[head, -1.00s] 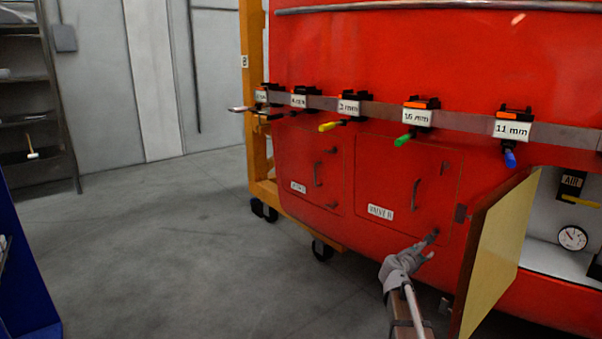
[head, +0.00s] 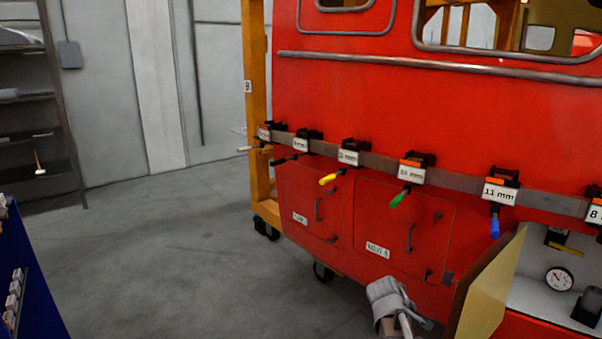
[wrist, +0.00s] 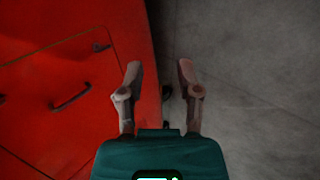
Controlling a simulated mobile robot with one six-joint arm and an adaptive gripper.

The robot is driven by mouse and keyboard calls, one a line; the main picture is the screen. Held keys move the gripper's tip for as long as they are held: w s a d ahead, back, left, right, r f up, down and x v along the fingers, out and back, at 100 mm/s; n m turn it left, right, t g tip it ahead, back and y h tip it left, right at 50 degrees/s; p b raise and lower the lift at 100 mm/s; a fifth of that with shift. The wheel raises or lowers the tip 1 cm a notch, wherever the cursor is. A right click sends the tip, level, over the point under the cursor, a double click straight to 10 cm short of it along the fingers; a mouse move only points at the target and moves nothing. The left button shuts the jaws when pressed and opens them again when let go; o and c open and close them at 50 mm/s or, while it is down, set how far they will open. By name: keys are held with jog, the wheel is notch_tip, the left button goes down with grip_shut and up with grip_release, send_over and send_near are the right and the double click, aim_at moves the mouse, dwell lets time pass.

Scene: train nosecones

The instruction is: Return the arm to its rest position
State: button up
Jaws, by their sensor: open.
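My gripper (wrist: 160,85) is open and empty in the wrist view, with its two fingers apart. In that view it points down past the edge of the red nosecone (wrist: 60,60), with grey floor on the right. In the head view my arm's end shows at the bottom, just right of centre, in front of the lower part of the red nosecone (head: 340,235). The fingertips are hard to make out there.
A yellowish open door (head: 485,300) stands close to the right of my arm, beside a bay with a gauge (head: 559,280). Labelled tool holders (head: 411,172) line a rail. A blue cabinet (head: 35,285) is at lower left. Floor (head: 180,250) between is clear.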

jog(key=s+a+r+m+g+y+p, duration=0.4)
jog(key=s+a+r+m+y+p, duration=0.3)
jog(key=s+a+r+p, duration=0.3)
jog(key=s+a+p, duration=0.2)
jog(key=a+p, duration=0.1)
jog(key=shift+s+a+m, duration=0.25)
jog(key=shift+s+m, duration=0.15)
jog(key=shift+r, duration=0.1)
dwell(0.5)
